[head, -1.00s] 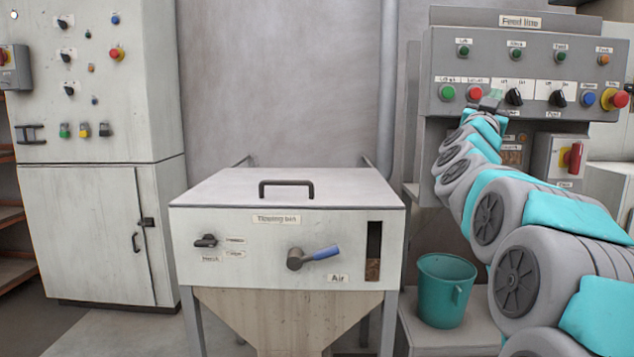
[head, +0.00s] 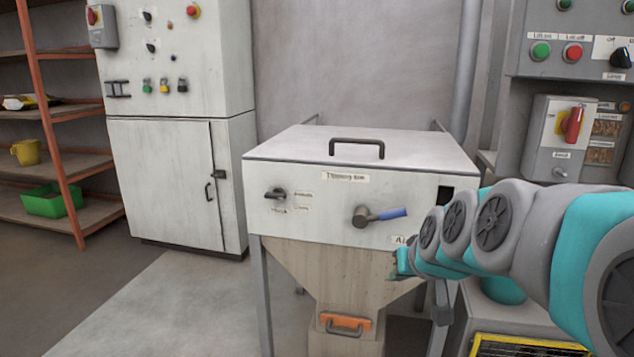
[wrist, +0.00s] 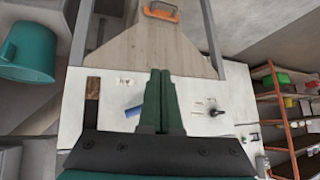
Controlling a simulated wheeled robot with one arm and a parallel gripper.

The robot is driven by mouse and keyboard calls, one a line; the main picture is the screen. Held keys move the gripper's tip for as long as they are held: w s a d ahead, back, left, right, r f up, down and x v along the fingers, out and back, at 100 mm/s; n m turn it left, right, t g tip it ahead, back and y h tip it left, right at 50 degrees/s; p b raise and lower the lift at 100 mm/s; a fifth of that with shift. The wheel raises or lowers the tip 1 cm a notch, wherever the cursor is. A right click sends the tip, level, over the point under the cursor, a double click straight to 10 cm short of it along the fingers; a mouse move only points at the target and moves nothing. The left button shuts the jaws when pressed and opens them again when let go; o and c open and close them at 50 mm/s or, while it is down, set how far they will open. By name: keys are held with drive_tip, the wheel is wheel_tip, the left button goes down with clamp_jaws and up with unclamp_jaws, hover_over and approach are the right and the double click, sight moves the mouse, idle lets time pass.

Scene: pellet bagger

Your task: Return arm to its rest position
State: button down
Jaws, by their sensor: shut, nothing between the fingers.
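My gripper (wrist: 161,74) shows in the wrist view with its two dark green fingers together and nothing between them. In the head view my arm reaches in from the right, its end in front of the lower right of the tipping bin (head: 310,215). The fingers are hard to make out there. The bin's front panel also shows upside down in the wrist view (wrist: 210,95), behind the fingers. My arm hides part of the bin's right side and its Air label.
A feed line panel (head: 555,85) with buttons and a red-handled switch (head: 572,125) stands at the right. A green bucket (wrist: 25,50) is partly hidden behind my arm in the head view. A control cabinet (head: 165,180) and orange shelves (head: 58,130) stand left. The left floor is clear.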

drive_tip(key=s+f+g, duration=0.3)
drive_tip(key=s+f, duration=0.1)
drive_tip(key=s, duration=0.6)
drive_tip(key=s+f+g+h, duration=0.1)
drive_tip(key=s+f+g, duration=0.2)
drive_tip(key=s, duration=0.8)
drive_tip(key=s+f+g, duration=0.4)
drive_tip(key=s+f, duration=0.3)
drive_tip(key=s, duration=0.3)
drive_tip(key=shift+s, duration=0.3)
